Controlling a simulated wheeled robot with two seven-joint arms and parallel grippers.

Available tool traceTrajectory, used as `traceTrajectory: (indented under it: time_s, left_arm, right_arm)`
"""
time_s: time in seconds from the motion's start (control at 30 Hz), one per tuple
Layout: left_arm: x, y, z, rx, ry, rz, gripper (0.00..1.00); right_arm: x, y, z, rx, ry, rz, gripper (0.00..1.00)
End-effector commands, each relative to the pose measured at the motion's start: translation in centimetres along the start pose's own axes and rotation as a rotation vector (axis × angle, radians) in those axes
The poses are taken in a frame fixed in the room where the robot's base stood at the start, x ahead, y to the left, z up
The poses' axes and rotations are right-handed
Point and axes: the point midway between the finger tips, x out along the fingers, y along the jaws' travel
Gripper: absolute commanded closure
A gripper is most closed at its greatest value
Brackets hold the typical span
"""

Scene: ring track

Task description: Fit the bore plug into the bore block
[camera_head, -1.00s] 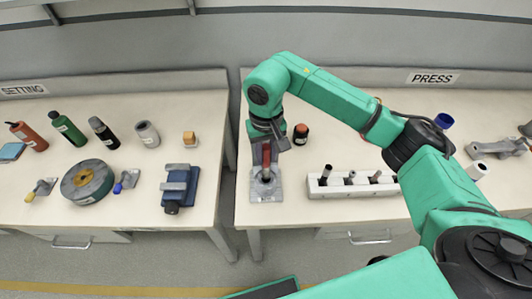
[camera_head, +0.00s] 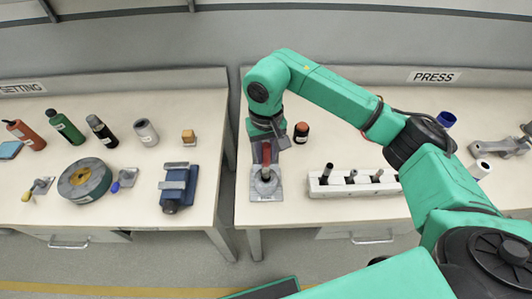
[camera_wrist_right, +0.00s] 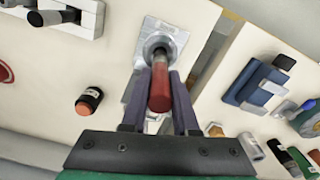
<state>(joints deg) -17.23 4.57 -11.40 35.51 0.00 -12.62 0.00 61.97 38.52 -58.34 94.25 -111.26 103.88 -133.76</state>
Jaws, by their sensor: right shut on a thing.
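The bore plug has a red handle (camera_head: 266,154) and stands roughly upright over the bore block. The bore block (camera_head: 262,190) is a grey metal plate with a round raised collar, near the front left of the right-hand bench. In the right wrist view, the red handle (camera_wrist_right: 160,92) is between the fingers of my right gripper (camera_wrist_right: 161,72), which is shut on it. The plug's far end meets the collar of the block (camera_wrist_right: 152,28) in that view. Whether it is inside the bore or just above it is hidden. My left gripper is not in view.
A white rack (camera_head: 345,190) with several dark and grey pins stands right of the block. A black and orange jar (camera_head: 301,133) stands behind. Left across a gap is another bench with a blue vise (camera_head: 178,190), a round drum (camera_head: 85,181) and bottles.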

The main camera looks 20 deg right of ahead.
Motion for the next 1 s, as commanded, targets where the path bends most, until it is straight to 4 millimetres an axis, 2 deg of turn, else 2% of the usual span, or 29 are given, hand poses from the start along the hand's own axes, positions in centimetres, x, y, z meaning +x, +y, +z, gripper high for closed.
traceTrajectory:
  time_s: [1.0]
  left_arm:
    - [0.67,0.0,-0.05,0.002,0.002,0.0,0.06]
  right_arm:
    - [0.0,0.0,0.04,0.0,0.0,0.0,1.0]
